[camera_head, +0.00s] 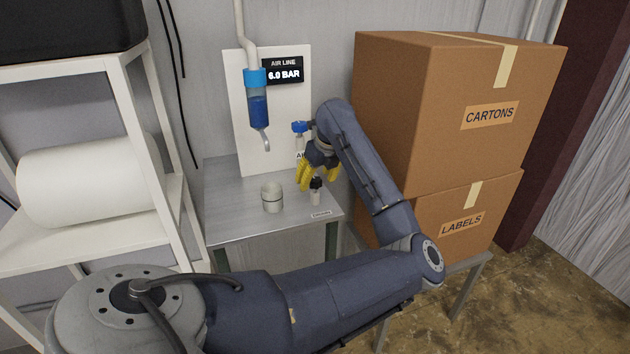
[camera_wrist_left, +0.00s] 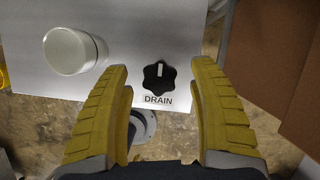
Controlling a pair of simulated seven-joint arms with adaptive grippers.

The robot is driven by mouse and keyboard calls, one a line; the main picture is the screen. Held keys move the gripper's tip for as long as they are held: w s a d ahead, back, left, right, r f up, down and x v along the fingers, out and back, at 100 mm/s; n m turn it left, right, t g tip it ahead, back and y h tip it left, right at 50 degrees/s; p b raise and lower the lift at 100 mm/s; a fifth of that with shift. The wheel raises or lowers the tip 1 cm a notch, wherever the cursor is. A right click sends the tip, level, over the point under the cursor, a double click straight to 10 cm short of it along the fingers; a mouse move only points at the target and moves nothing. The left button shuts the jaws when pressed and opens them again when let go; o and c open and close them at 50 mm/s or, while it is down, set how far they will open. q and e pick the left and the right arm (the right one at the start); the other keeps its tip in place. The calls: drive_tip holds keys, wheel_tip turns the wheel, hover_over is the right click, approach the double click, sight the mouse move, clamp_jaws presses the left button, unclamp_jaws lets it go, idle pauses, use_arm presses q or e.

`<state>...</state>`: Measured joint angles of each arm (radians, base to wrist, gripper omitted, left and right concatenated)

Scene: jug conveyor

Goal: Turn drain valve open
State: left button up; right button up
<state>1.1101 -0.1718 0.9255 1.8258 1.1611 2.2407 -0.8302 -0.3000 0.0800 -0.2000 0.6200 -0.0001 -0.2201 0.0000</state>
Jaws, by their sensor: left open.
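The drain valve is a black lobed knob (camera_head: 316,183) on a pale stem near the front right of the metal table. In the left wrist view the knob (camera_wrist_left: 158,78) has a white mark pointing up the picture, with the word DRAIN below it. My left gripper (camera_head: 318,173) points down, its yellow fingers open and empty, just above and behind the knob. In the left wrist view the knob appears between the two fingers (camera_wrist_left: 161,72), with a gap on each side. My right gripper is not in view.
A pale cylindrical cup (camera_head: 272,198) stands left of the knob on the table (camera_head: 232,220). A white air line panel (camera_head: 245,130) reading 6.0 BAR, with a blue filter bowl (camera_head: 258,108), stands behind. Stacked cartons (camera_head: 435,130) crowd the right side. A white rack (camera_head: 140,120) stands left.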

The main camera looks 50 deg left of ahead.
use_arm(q)
drive_tip(key=shift+a+f, duration=0.2)
drive_tip(key=shift+f, duration=0.15)
drive_tip(key=c, duration=1.3)
